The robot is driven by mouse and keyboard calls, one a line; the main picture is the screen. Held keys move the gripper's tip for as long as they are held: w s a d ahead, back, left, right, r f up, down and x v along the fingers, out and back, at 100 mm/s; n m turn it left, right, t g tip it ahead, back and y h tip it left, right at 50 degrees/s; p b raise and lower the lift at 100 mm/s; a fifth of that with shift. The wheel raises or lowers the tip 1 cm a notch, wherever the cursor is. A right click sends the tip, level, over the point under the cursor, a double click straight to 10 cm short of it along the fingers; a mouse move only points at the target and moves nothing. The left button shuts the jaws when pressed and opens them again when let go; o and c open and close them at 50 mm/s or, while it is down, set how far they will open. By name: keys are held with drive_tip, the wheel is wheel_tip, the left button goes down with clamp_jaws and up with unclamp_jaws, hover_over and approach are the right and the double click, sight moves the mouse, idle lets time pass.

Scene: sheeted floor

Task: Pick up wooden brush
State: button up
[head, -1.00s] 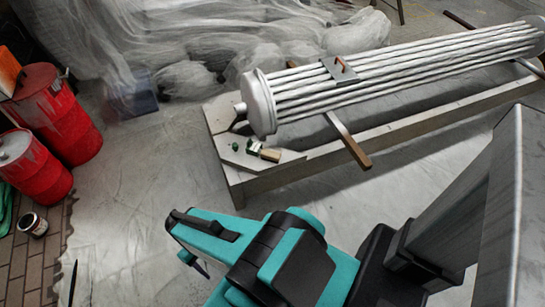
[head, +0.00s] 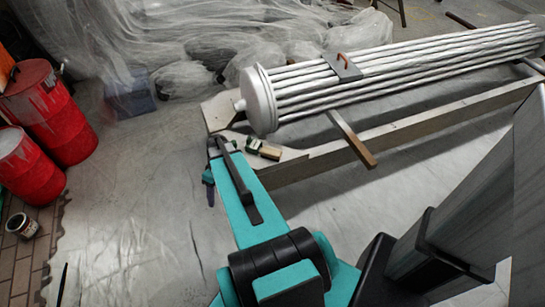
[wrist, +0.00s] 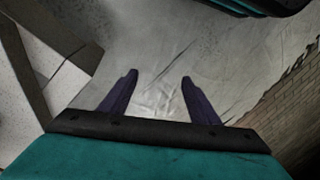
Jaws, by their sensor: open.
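A small tan block-like object (head: 270,153), which looks like the wooden brush, lies on the near left end of the bench (head: 300,166) in the head view. It is too small there to make out bristles. My gripper (head: 208,190) hangs just off the bench's left end, to the left of and nearer than the brush. In the wrist view my gripper (wrist: 158,88) has its two dark purple fingers apart, with nothing between them. Only sheeted floor shows beyond the fingertips. The brush is not recognisable in the wrist view.
A small dark-and-pale item (head: 253,144) sits beside the brush. A large tube bundle (head: 380,75) rests on the bench, with a wooden crossbar (head: 352,138) sticking out. Red drums (head: 52,110) and an open can (head: 22,225) stand at left. Sheeted floor (head: 125,210) between is clear.

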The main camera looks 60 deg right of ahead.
drive_tip(key=s+d+r+t+b, duration=0.1)
drive_tip(key=d+r+b, duration=0.1)
drive_tip(key=d, duration=0.7)
drive_tip(key=s+d+r+t+b, duration=0.1)
drive_tip(key=d+r+t+b, duration=0.1)
drive_tip(key=d, duration=0.8)
drive_tip(key=n+t+h+b, duration=0.2)
drive_tip(key=b, duration=0.1)
approach(272, 151)
wheel_tip(272, 151, up, 4)
drive_tip(key=shift+a+f, duration=0.1)
drive_tip(key=shift+f, duration=0.05)
drive_tip(key=shift+s+b+x, duration=0.1)
drive_tip(key=shift+b+x, duration=0.3)
drive_tip(key=shift+x, duration=1.75)
drive_tip(key=shift+s+b+x, duration=0.15)
drive_tip(key=shift+b+x, duration=0.2)
drive_tip(key=shift+x, duration=1.85)
drive_tip(key=shift+f, duration=0.1)
drive_tip(key=shift+s+d+b+x, duration=0.15)
drive_tip(key=shift+b+x, duration=0.2)
drive_tip(key=shift+x, duration=0.95)
drive_tip(key=shift+s+d+b+x, duration=0.15)
drive_tip(key=shift+b+x, duration=0.15)
drive_tip(key=shift+x, duration=0.95)
drive_tip(key=shift+f, duration=0.4)
